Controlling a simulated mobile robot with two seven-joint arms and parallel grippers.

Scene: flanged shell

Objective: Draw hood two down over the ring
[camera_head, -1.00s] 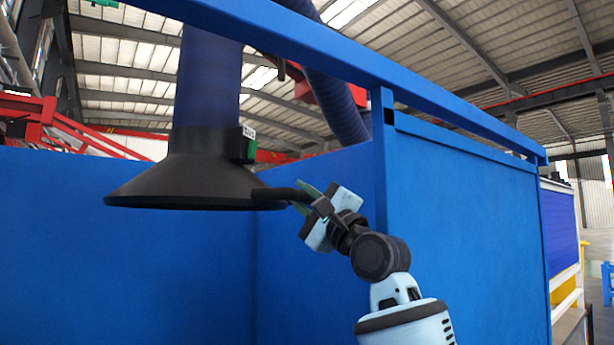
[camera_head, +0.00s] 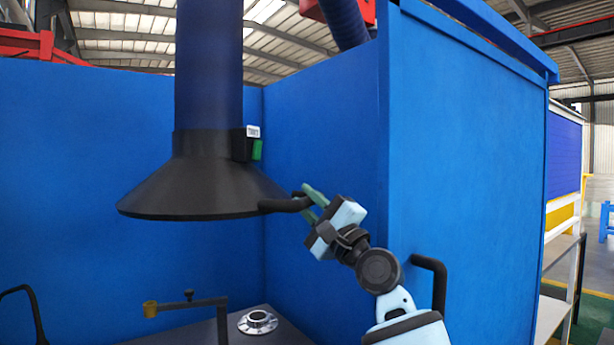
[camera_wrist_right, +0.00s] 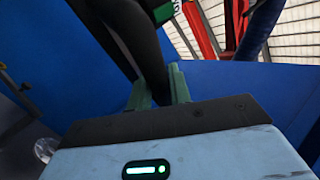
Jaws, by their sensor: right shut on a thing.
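The hood (camera_head: 200,190) is a black cone on a thick dark blue duct (camera_head: 208,75), with a small white label and a green part on its collar. A black handle (camera_head: 283,205) sticks out from its right rim. My right gripper (camera_head: 311,200) is shut on this handle with its green fingers; they also show around a black bar in the right wrist view (camera_wrist_right: 158,92). A silver flanged ring (camera_head: 258,321) sits on the dark bench below and right of the hood, with a clear gap between them. My left gripper is not in view.
A dark bracket with a brass-coloured cup (camera_head: 150,309) stands on the bench (camera_head: 285,335) left of the ring. A thin black curved rod (camera_head: 35,305) is at far left. Blue panels (camera_head: 320,150) enclose the back and right, and a black handle (camera_head: 437,285) sits on the right panel.

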